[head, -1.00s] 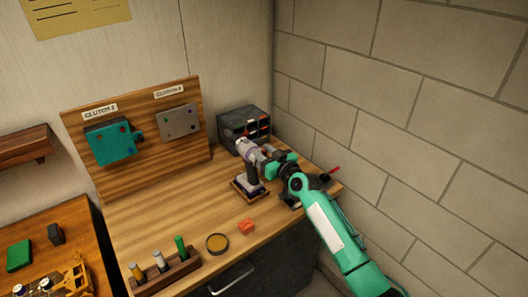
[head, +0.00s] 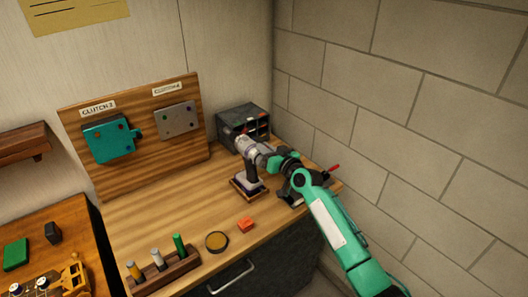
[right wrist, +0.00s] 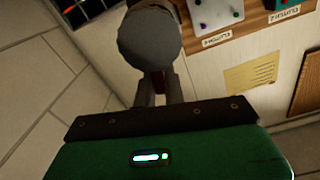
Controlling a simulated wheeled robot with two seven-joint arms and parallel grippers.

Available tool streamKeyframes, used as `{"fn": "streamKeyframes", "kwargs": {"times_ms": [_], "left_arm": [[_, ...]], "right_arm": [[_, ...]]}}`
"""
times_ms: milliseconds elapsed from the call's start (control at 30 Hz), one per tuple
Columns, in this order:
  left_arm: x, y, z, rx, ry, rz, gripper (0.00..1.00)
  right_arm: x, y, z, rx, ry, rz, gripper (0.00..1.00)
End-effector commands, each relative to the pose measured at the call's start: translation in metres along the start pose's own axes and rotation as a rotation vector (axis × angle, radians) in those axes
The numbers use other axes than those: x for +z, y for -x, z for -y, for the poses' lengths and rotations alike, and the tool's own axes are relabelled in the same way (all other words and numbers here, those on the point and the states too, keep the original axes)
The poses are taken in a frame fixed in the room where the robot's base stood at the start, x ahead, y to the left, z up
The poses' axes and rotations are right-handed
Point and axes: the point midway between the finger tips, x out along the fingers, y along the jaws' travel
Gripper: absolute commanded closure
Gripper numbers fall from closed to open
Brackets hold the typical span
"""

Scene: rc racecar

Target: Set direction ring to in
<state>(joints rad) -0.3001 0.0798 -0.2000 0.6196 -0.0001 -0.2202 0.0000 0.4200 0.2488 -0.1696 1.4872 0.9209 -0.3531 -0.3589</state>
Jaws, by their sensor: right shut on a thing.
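A grey and purple power driver (head: 251,168) stands upright in a small wooden holder on the workbench, at the centre of the head view. Its barrel leans toward my right gripper (head: 270,157), which is at the barrel's right-hand end. The right gripper is shut on the rear part of the driver, where the direction ring seems to be. In the right wrist view a round dark grey end (right wrist: 150,38) sits between the fingers. The ring's setting cannot be read. My left gripper is not in view.
A dark drawer cabinet (head: 243,122) stands close behind the driver. A board with clutch plates (head: 109,138) is at the back left. An orange block (head: 246,225), a round tin (head: 216,241) and a bit rack (head: 163,272) lie in front. A brick wall is at right.

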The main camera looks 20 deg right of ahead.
Motion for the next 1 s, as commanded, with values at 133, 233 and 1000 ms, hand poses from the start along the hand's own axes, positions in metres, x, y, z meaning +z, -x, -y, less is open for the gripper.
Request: {"fn": "streamKeyframes", "kwargs": {"times_ms": [133, 233, 1000], "left_arm": [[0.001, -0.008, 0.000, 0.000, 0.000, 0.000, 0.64], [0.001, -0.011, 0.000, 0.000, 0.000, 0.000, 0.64], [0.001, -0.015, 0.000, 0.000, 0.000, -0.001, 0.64]], "right_arm": [[0.002, 0.000, -0.006, 0.001, -0.101, -0.001, 1.00], [0.002, 0.000, -0.009, 0.001, -0.161, 0.000, 1.00], [0.003, 0.000, -0.015, 0.001, -0.300, 0.001, 1.00]]}}
